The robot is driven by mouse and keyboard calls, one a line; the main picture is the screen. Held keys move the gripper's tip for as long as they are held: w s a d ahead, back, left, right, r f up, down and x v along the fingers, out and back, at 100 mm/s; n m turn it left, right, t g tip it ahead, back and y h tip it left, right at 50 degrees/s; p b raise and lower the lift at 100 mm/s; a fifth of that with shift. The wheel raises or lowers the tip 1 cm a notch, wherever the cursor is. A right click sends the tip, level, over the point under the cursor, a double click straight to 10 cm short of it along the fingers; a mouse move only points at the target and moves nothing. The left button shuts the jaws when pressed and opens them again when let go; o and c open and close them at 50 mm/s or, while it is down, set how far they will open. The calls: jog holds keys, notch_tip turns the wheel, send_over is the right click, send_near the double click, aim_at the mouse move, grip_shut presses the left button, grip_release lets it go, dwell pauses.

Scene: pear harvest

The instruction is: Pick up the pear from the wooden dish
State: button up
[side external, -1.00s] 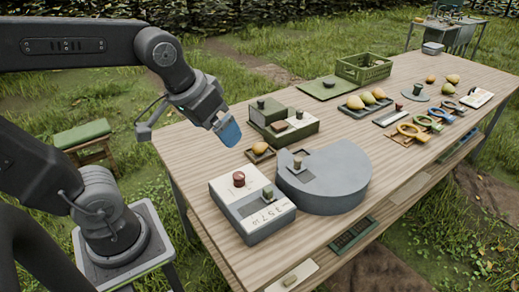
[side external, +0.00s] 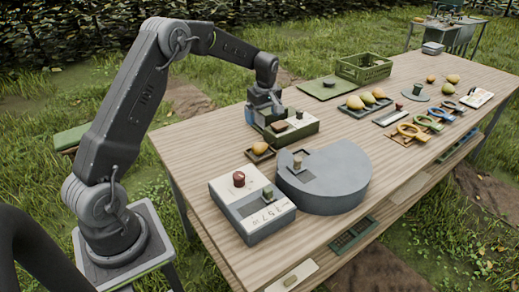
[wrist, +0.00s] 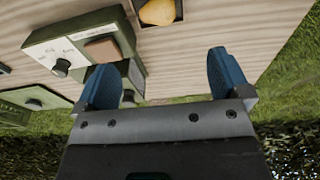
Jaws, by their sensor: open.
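A yellow-orange pear (side external: 260,148) lies in a small square brown dish (side external: 269,157) beside the grey rounded block. The pear shows in the wrist view (wrist: 157,12) at the top edge, partly cut off, with the dark rim of its dish around it. My gripper (wrist: 163,72) is open, its two blue fingers apart with nothing between them. In the side view my gripper (side external: 257,119) is above the table's far left edge, at the green box, behind the pear and apart from it. Its fingers are partly hidden there.
The green box with knobs (side external: 304,127) stands close beside my gripper. A grey rounded block (side external: 335,185) and a box with a red knob (side external: 250,210) stand near the dish. Farther back are a tray of pears (side external: 351,109) and a green crate (side external: 347,71).

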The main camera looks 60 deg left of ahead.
aim_at(261, 143)
jog(key=f, duration=0.3)
jog(key=a+f, duration=0.1)
jog(key=f, duration=0.4)
jog(key=shift+w+a+f, duration=0.1)
jog(key=shift+a+f, duration=0.15)
jog(key=shift+f, duration=0.15)
jog(key=shift+w+a+f, duration=0.15)
jog(key=shift+a+f, duration=0.05)
jog(key=shift+f, duration=1.2)
jog(key=shift+w+a+f, duration=0.1)
jog(key=shift+a+f, duration=0.05)
jog(key=shift+f, duration=1.25)
jog(key=shift+c, duration=0.3)
jog(key=c, duration=1)
jog(key=shift+o, duration=0.2)
jog(key=shift+r, duration=0.2)
